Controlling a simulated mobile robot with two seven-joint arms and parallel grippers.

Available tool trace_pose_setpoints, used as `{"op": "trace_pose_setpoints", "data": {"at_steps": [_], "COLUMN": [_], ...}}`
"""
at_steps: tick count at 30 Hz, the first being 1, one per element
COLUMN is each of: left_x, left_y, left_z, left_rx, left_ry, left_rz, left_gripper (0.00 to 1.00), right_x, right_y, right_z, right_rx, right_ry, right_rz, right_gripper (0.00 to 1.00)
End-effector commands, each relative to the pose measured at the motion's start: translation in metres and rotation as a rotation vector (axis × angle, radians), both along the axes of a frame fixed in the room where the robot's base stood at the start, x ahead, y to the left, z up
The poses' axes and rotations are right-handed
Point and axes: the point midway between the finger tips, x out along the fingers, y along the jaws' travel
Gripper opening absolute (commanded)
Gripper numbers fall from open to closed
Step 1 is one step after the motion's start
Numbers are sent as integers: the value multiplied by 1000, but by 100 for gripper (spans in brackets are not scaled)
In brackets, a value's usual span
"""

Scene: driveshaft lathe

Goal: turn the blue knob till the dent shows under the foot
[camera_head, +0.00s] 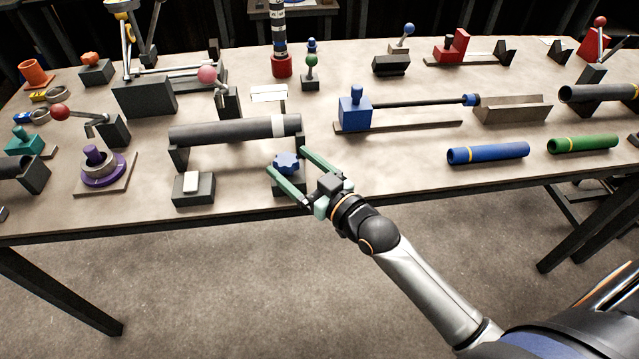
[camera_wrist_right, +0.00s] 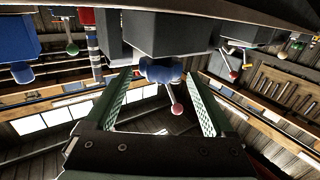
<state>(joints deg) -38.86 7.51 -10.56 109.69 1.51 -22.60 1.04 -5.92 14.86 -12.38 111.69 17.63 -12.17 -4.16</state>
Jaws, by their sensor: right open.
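The blue knob (camera_head: 287,162) is lobed and sits on a small dark block (camera_head: 288,188) at the table's front edge. My right gripper (camera_head: 286,159) is open, with one green finger on each side of the knob. In the right wrist view the blue knob (camera_wrist_right: 161,70) lies between the two spread fingertips, with no clear contact. Behind it, a dark grey shaft (camera_head: 225,132) with a pale band rests level on dark supports. I cannot make out a dent or a foot. My left gripper is not in view.
A dark block with a white top (camera_head: 192,186) stands left of the knob. A blue block with a rod (camera_head: 355,112) stands at the back right. A blue tube (camera_head: 488,153) and a green tube (camera_head: 583,144) lie further right.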

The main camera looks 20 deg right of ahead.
Motion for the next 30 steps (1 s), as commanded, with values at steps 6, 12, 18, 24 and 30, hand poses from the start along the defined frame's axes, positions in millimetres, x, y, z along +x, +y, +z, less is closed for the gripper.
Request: {"op": "trace_pose_setpoints", "data": {"at_steps": [6, 12, 18, 24, 30], "left_x": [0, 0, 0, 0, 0], "left_y": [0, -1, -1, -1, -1], "left_z": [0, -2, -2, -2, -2], "left_rx": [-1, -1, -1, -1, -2], "left_ry": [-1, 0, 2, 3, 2], "left_rz": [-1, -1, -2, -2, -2], "left_gripper": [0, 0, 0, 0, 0], "right_x": [-42, -72, -89, -94, -94], "right_y": [-13, -23, -29, -30, -30], "right_z": [-2, -1, -1, 0, 0], "right_rx": [0, -1, 1, 1, 1], "right_ry": [4, 3, 1, 0, 0], "right_rz": [0, 1, 0, 0, 0], "right_gripper": [88, 88, 88, 88, 88]}}
